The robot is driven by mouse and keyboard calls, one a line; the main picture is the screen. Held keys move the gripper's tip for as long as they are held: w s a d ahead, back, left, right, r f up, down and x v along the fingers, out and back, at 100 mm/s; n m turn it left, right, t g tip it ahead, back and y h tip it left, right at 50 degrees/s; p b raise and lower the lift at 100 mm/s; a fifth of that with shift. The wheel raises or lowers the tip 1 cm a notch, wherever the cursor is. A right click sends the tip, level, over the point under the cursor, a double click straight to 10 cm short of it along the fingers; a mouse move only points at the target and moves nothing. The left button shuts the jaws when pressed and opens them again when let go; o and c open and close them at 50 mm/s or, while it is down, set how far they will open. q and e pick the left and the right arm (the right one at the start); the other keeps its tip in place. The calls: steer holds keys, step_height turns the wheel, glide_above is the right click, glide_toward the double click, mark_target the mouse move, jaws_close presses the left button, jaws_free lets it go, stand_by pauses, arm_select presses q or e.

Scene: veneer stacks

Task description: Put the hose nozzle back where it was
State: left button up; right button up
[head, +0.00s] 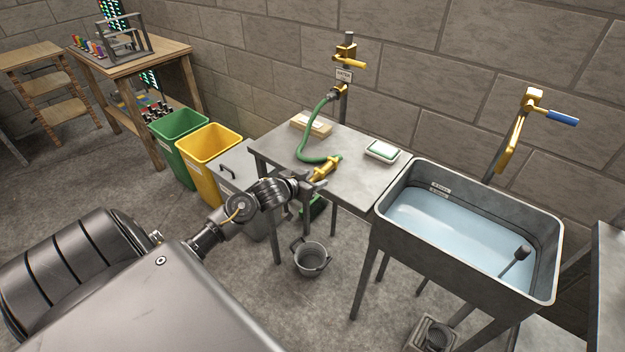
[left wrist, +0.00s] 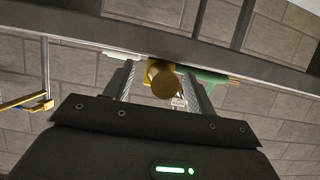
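The brass hose nozzle (head: 325,168) lies on the grey metal table (head: 355,180) near its front edge, at the end of the green hose (head: 303,145). The hose runs up to the wall tap (head: 345,60). My left gripper (head: 316,186) is at the table's front edge, close to the nozzle. In the left wrist view, its fingers (left wrist: 157,88) stand apart with the nozzle's round end (left wrist: 164,80) showing between them; a gap shows on the left side. I cannot tell whether the right finger touches it. My right gripper is not in view.
On the table are a wooden block or brush (head: 311,125) and a white soap dish (head: 382,151). A water-filled sink (head: 380,218) stands to the right. A bucket (head: 311,258) is on the floor below. Green (head: 180,150), yellow (head: 210,150) and grey (head: 238,170) bins stand left.

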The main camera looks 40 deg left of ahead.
arm_select(q)
steer(key=shift+r, duration=0.1)
steer(key=v, duration=1.2)
steer(key=s+f+n+g, duration=0.1)
steer(key=s+f+g, duration=0.3)
steer(key=f, duration=1.2)
steer(key=s+f+g, duration=0.2)
steer(key=s+f, duration=0.3)
steer(key=f, duration=1.1)
steer(key=s+d+f+g, duration=0.3)
steer(key=s+d+f, duration=0.3)
steer(key=s+f, duration=0.6)
steer(key=s+d+f+m+g, duration=0.1)
steer(key=s+d+f+m, duration=0.1)
steer(key=s+d+f, duration=0.3)
steer(key=s+d+f+m+g, duration=0.1)
steer(key=s+d+f, duration=0.4)
steer(key=s, duration=0.9)
steer(key=shift+s+d+m+g, duration=0.25)
steer(key=shift+d+m+g, duration=0.15)
steer(key=shift+d+g, duration=0.3)
